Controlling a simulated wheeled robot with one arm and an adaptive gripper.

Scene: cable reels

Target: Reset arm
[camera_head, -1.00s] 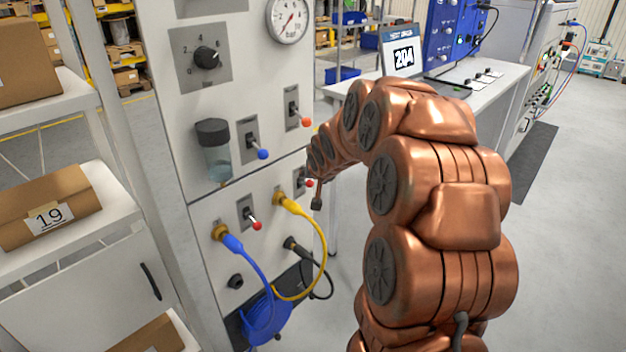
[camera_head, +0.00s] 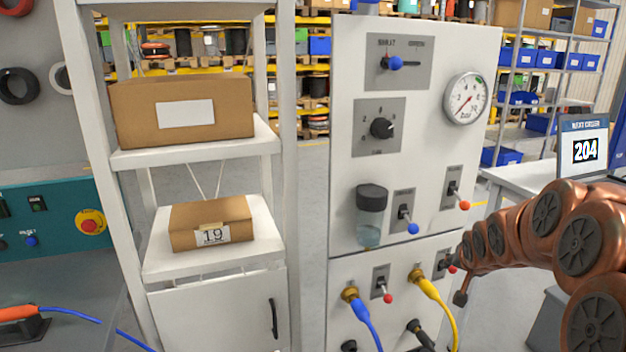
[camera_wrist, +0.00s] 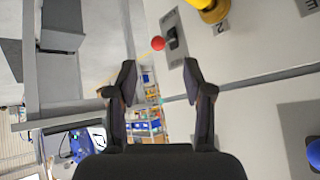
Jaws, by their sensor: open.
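My copper-coloured arm (camera_head: 545,225) reaches in from the right in the head view, its end beside the right edge of the white control panel (camera_head: 342,150). My gripper (camera_wrist: 158,82) shows in the wrist view with its two dark fingers apart and nothing between them. A red-tipped toggle switch (camera_wrist: 158,43) is beyond the fingertips, apart from them. In the head view the small dark end of my gripper (camera_head: 461,297) is close to the lower right red-tipped switch (camera_head: 452,268); whether they touch is unclear there.
The panel carries a gauge (camera_head: 467,100), a black knob (camera_head: 381,128), and blue (camera_head: 362,315) and yellow (camera_head: 437,300) cables. A shelf (camera_head: 275,140) with cardboard boxes stands left. A table (camera_head: 520,176) with a 204 screen (camera_head: 586,150) stands behind my arm.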

